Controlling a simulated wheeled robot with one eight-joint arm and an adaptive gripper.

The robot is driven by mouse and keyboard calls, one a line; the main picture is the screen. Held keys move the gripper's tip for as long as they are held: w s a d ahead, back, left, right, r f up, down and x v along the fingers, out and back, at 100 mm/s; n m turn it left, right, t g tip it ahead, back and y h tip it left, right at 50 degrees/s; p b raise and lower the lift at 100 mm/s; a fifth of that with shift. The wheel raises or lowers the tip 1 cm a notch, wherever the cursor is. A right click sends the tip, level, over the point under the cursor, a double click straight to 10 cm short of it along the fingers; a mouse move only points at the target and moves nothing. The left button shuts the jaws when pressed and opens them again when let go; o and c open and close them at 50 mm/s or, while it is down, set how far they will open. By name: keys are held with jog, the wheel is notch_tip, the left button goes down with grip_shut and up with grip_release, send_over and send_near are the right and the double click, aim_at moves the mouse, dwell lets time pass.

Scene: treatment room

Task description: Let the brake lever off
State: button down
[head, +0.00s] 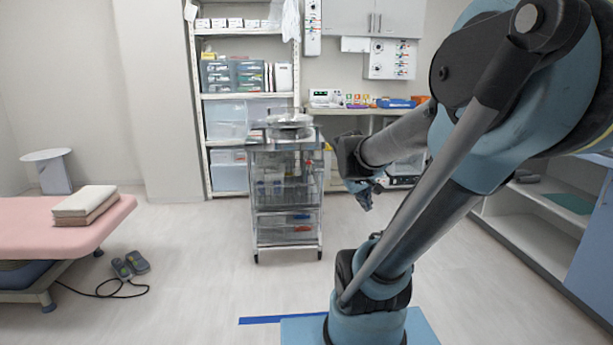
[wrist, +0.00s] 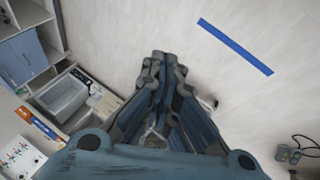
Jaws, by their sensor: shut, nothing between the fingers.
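I cannot make out a brake lever for certain in either view. A wire-sided trolley (head: 286,190) on small casters stands in the middle of the head view; any lever on it is too small to tell. The pink treatment bed (head: 60,222) at the left has casters at its feet. My gripper (head: 364,198) hangs in the air, seen to the right of the trolley in the head view and apart from it. In the wrist view its fingers (wrist: 166,60) are closed together, with nothing between them and bare floor beyond.
Grey foot pedals (head: 130,265) with a black cable lie on the floor beside the bed. Folded towels (head: 85,202) lie on the bed. A blue floor strip (wrist: 235,46) crosses clear floor. White shelving (head: 198,130) stands behind the trolley; a low open cabinet (head: 530,235) is at the right.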

jog(key=w+d+r+n+t+h, duration=0.1)
jog(key=w+d+r, duration=0.15)
jog(key=w, duration=0.35)
jog(key=w+d+r+n+t+h, duration=0.1)
jog(key=w+r, duration=0.2)
jog(key=w, duration=0.4)
jog(key=w+a+r+n+t+h, duration=0.1)
jog(key=w+n+t, duration=0.35)
jog(key=w, duration=0.95)
jog(key=w+a+r+n+t+h, duration=0.1)
jog(key=w+n+t+h, duration=0.3)
jog(key=w, duration=1.1)
jog(key=w+a+f+n+y, duration=0.3)
jog(key=w+f+n+y, duration=0.1)
jog(key=w+n, duration=0.25)
jog(key=w+a+f+n+t+y, duration=0.1)
jog(key=w+a+f+n+y, duration=0.1)
jog(key=f, duration=0.5)
jog(key=w+a+f+n+t+y, duration=0.1)
jog(key=w+a+f+n+y, duration=0.1)
jog(key=w+a+f+n, duration=0.3)
jog(key=w+a+f+n+t+y, duration=0.1)
jog(key=w+a+f+n+y, duration=0.1)
jog(key=f+n, duration=0.4)
notch_tip(320, 180, down, 6)
jog(key=w+a, duration=0.1)
jog(key=a, duration=0.1)
jog(key=shift+w+a+r+y, duration=0.2)
jog(key=shift+a+r+y, duration=0.05)
jog(key=shift+a+y, duration=0.15)
